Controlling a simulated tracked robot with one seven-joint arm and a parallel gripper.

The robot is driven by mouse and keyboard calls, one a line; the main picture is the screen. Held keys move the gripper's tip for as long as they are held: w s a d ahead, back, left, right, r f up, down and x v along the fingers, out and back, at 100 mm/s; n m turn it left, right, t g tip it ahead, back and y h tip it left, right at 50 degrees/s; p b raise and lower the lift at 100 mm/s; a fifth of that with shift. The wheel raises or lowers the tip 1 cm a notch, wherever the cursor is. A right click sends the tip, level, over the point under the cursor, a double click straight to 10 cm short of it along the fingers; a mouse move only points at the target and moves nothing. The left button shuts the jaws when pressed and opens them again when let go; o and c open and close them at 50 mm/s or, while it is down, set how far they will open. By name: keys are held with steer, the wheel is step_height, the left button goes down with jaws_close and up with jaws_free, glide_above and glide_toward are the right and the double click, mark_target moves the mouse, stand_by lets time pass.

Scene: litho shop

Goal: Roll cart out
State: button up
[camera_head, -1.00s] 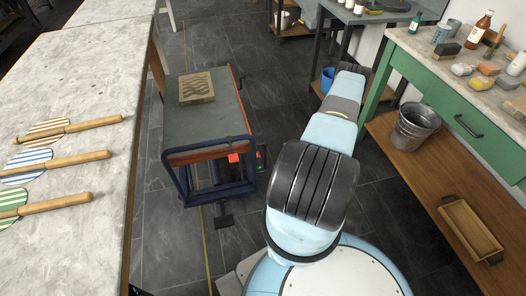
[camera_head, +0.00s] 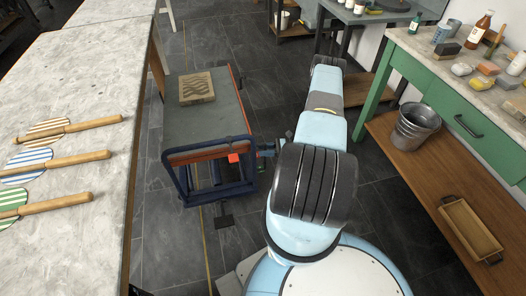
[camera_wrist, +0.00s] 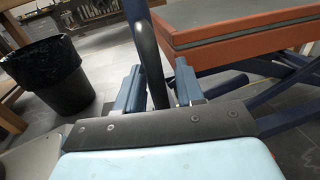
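The cart (camera_head: 205,122) stands on the floor between the stone-topped table and my arm. It has a grey top, orange edges and a dark blue push handle (camera_head: 210,148) at its near end. A block with a wavy pattern (camera_head: 196,88) lies on its top. My gripper (camera_head: 265,150) is at the right side of the handle, mostly hidden behind my arm. The fingers appear apart from the bar.
The stone-topped table (camera_head: 75,75) runs close along the cart's left side. A green workbench (camera_head: 440,90) with a bucket (camera_head: 414,126) on its lower shelf stands at right. A black bin (camera_wrist: 58,72) shows in the wrist view. Floor before the handle is clear.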

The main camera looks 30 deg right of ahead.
jaws_close()
steer(key=shift+w+d, duration=0.1)
steer(key=shift+r, duration=0.1)
stand_by(0.4)
steer(key=shift+d, duration=0.45)
jaws_free()
steer(key=shift+a, duration=0.1)
